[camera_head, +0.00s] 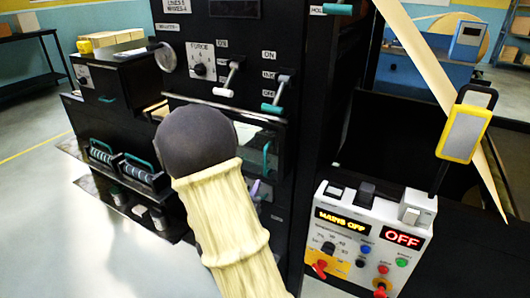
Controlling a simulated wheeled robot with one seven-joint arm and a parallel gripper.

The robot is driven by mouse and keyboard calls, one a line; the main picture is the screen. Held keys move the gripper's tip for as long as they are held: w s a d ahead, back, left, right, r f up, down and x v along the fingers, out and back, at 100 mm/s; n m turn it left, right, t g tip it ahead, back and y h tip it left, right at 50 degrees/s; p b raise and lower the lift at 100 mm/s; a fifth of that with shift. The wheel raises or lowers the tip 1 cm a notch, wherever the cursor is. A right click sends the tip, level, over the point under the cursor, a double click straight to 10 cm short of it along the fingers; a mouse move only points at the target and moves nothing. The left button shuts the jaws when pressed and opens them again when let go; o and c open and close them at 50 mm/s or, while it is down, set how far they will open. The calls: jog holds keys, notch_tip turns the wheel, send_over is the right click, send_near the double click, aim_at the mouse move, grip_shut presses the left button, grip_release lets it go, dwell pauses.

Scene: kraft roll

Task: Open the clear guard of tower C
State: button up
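A tall black machine cabinet (325,100) fills the middle. No letter C can be read on it, so I cannot tell whether it is tower C. A clear, glassy panel (275,138) with a teal handle sits in its front below the switches. It looks closed, and its left part is hidden behind my arm. I cannot tell whether this panel is the guard. My arm, a dark rounded joint with a cream sleeve, rises from the bottom centre in front of the cabinet. My gripper's fingers do not show.
Two lever switches (228,80) and a dial stand above the panel. A white control box (370,235) at lower right reads "MAINS OFF" and "OFF". A yellow-framed plate (465,132) stands above it, beside a slanting paper web (440,85). The pale floor at left is clear.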

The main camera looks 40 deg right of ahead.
aim_at(264, 158)
jog(key=p+x, duration=0.3)
jog(key=x, duration=1.2)
jog(key=shift+d+p, duration=0.1)
jog(key=shift+p, duration=0.25)
grip_shut()
jog(key=shift+w, duration=0.1)
